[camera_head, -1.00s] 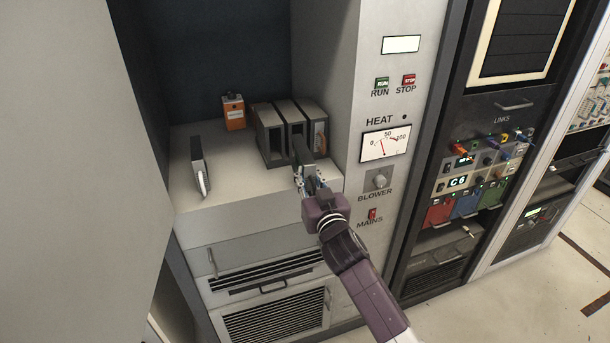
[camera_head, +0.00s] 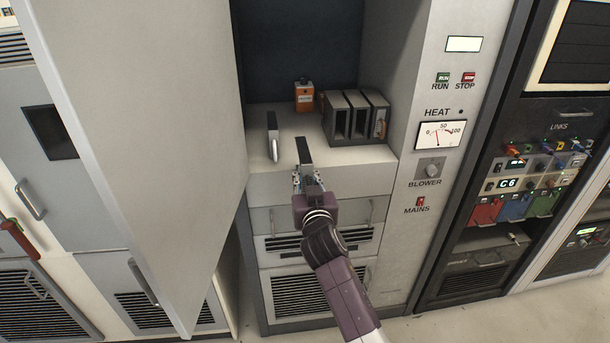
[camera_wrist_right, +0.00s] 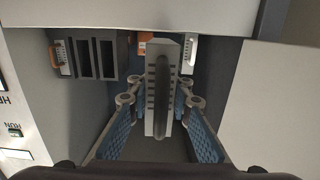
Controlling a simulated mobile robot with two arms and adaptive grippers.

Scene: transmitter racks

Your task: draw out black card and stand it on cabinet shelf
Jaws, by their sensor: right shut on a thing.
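My right gripper (camera_head: 309,182) is shut on the black card (camera_head: 303,151), which stands upright and clear of the rack, at the front of the cabinet shelf (camera_head: 310,128). In the right wrist view the card (camera_wrist_right: 161,80) sits between the blue finger pads; its dark handle faces me. The card rack (camera_head: 341,104) stands to the right on the shelf, with two open slots and an orange-handled card (camera_head: 380,124) in its right slot. Whether the held card's foot touches the shelf I cannot tell. My left gripper is not in view.
Another upright card with a pale front (camera_head: 273,142) stands left of the held card. An orange box (camera_head: 304,96) is at the back of the shelf. A large grey cabinet door (camera_head: 150,130) stands open on the left; the meter panel (camera_head: 440,135) bounds the right.

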